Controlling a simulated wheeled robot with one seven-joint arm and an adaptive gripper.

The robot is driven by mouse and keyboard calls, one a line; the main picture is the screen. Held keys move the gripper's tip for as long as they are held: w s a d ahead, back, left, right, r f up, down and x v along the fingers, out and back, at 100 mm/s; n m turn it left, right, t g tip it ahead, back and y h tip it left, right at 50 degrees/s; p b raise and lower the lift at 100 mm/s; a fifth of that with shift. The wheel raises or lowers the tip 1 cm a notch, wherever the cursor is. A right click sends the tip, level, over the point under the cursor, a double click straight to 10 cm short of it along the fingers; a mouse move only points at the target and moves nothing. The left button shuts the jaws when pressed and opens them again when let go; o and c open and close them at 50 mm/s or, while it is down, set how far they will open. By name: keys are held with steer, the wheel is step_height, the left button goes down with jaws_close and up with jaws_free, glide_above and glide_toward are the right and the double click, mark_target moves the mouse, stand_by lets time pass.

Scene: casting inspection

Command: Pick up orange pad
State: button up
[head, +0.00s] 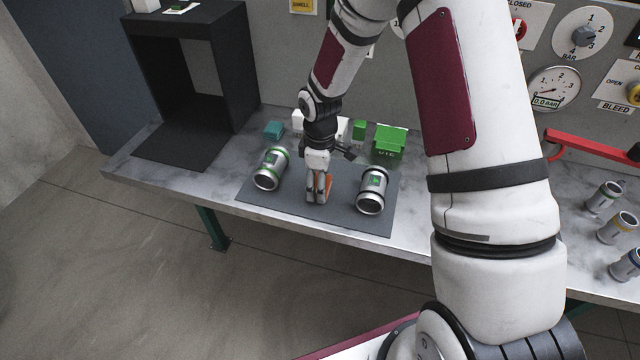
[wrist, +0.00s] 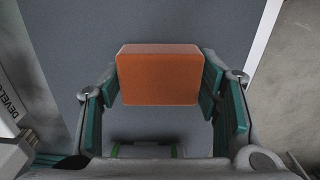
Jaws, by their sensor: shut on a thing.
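The orange pad (wrist: 158,75) is a rounded rectangular block, seen between my fingers in the wrist view. My gripper (wrist: 160,88) is shut on it, with the teal finger pads at its left and right sides. In the head view my gripper (head: 318,198) points down over the dark grey mat (head: 340,214). A strip of the orange pad (head: 328,184) shows beside the fingers there. I cannot tell whether the pad touches the mat.
A green box (head: 389,144), a teal block (head: 274,130) and white items are behind. A black open box (head: 228,60) stands at the left.

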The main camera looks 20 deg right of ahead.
steer(key=shift+r, duration=0.55)
steer(key=shift+s+r, duration=0.3)
steer(key=shift+r, duration=0.35)
steer(key=shift+s+r, duration=0.25)
steer(key=shift+r, duration=0.35)
steer(key=s+a+r, duration=0.1)
steer(key=s, duration=1.3)
steer(key=shift+s+a+r, duration=0.2)
steer(key=shift+s+a, duration=0.15)
steer(key=shift+s, duration=0.05)
